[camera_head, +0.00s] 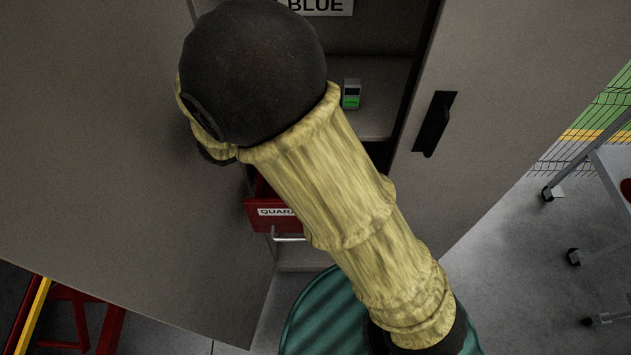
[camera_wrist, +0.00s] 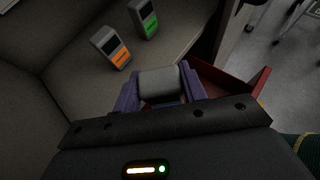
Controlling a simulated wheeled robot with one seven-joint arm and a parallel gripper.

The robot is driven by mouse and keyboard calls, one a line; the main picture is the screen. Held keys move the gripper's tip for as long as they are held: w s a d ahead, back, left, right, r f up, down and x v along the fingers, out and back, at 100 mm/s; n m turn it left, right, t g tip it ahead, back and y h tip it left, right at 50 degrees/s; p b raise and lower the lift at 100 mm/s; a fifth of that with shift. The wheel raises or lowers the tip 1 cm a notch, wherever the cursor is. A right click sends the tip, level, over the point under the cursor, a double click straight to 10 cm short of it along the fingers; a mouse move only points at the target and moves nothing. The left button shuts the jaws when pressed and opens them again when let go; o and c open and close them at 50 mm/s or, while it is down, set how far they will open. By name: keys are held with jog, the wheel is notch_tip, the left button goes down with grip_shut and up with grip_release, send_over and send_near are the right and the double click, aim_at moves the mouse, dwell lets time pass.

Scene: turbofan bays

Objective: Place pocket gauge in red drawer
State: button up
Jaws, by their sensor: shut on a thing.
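In the wrist view my gripper (camera_wrist: 160,99) has purple fingers shut on a grey, block-like pocket gauge (camera_wrist: 158,83). Its face is hidden from me. The red drawer (camera_wrist: 258,84) stands open just right of and beyond the fingers in the wrist view; the gauge appears above the shelf edge beside it, and the height gap is unclear. In the head view the red drawer (camera_head: 260,215) is pulled out, with a label starting "QUARA" and a pale handle. My arm covers its right part and hides my gripper there.
Two grey devices stand on the cabinet shelf (camera_wrist: 82,82): one with an orange face (camera_wrist: 112,48), one with a green face (camera_wrist: 144,18), also in the head view (camera_head: 351,94). Open cabinet doors flank it, the right one with a black handle (camera_head: 434,124). A wheeled cart (camera_head: 605,180) stands right.

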jog(key=shift+f, duration=0.1)
notch_tip(320, 180, down, 14)
jog(key=shift+r+p, duration=0.2)
jog(key=shift+p, duration=0.1)
jog(key=p+x, duration=0.1)
jog(key=x, duration=0.1)
jog(key=p+x, duration=0.1)
jog(key=x, duration=0.1)
jog(key=shift+w+d+r, duration=0.15)
jog(key=shift+w+r, duration=0.05)
jog(key=shift+r, duration=0.15)
jog(key=shift+f+b, duration=0.35)
